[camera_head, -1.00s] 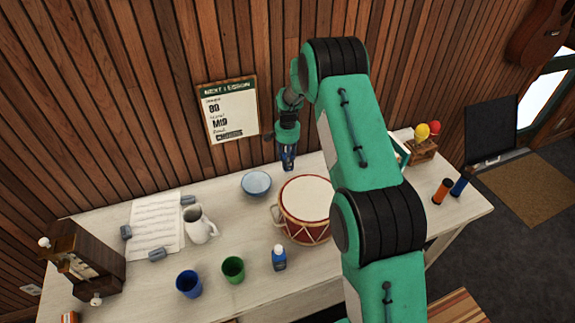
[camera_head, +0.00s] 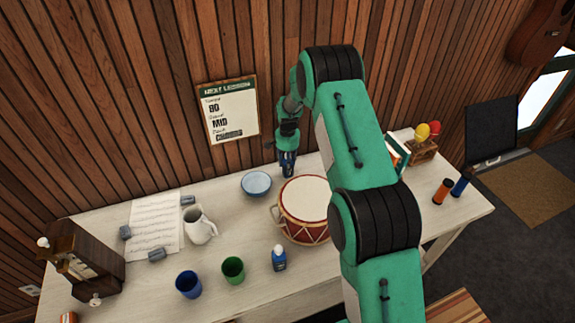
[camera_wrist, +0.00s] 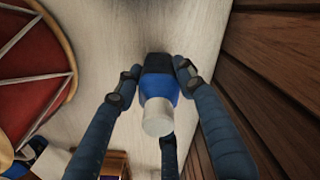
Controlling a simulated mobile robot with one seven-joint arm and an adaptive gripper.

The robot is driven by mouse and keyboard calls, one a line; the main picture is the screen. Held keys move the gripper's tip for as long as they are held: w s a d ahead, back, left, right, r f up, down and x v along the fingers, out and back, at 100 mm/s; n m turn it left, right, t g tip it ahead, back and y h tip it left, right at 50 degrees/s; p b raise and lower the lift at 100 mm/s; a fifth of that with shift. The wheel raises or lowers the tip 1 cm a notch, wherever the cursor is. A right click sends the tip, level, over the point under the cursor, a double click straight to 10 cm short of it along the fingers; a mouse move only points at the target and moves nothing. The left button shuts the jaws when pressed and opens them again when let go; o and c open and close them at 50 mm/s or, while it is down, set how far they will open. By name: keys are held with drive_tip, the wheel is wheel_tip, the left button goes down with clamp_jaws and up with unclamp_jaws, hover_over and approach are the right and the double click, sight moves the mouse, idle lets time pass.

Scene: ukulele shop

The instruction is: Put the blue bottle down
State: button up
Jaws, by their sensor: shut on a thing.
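My gripper (camera_head: 288,170) is at the back of the table (camera_head: 225,215), between the light blue bowl and the drum, near the wall. In the wrist view its fingers (camera_wrist: 158,76) are shut on a blue bottle (camera_wrist: 160,88) with a pale grey cap and a dark lower band. The bottle looks upright. I cannot tell whether its base touches the table. In the head view the held bottle is mostly hidden by the fingers. A second blue bottle with a white cap (camera_head: 279,262) stands at the front of the table.
The red drum (camera_head: 305,205) stands close by in front, and the light blue bowl (camera_head: 256,184) is to the left. A white pitcher (camera_head: 200,228), blue cup (camera_head: 188,285) and green cup (camera_head: 233,270) stand farther left. The wood wall (camera_wrist: 275,75) is close behind.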

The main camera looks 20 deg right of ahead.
drive_tip(key=o, duration=1.3)
drive_tip(key=shift+c, duration=0.2)
wheel_tip(320, 180, up, 12)
drive_tip(key=shift+r+p, duration=0.1)
drive_tip(key=shift+p, duration=0.55)
